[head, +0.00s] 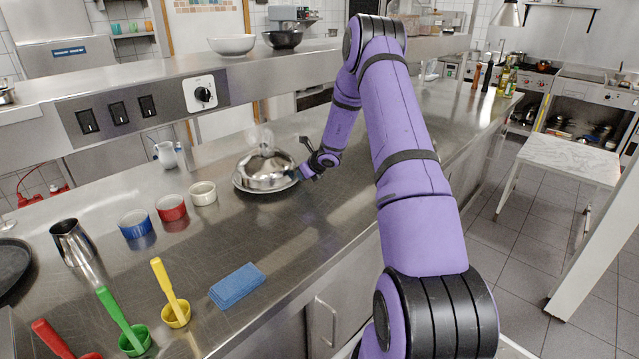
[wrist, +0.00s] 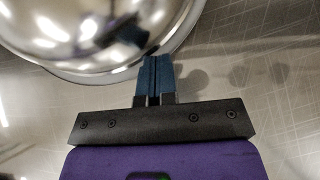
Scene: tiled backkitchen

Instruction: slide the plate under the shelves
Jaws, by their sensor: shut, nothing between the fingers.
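The plate (head: 240,186) lies on the steel counter (head: 330,215), with a shiny metal dome cover (head: 266,172) on it. In the wrist view the dome (wrist: 95,30) fills the upper left, and the plate rim (wrist: 80,76) shows below it. My gripper (head: 305,172) is at the right side of the plate. Its blue fingers (wrist: 157,62) are shut together, with their tips at the plate's edge; I cannot tell if they touch it. The raised steel shelf (head: 290,65) runs along the back of the counter, behind the plate.
Red (head: 171,207), blue (head: 135,223) and white (head: 203,193) ramekins stand left of the plate, with a metal pitcher (head: 73,243). A blue cloth (head: 237,285) and coloured scoops (head: 176,314) lie nearer the front. Counter right of the plate is mostly clear. Bowls (head: 232,45) sit on the shelf.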

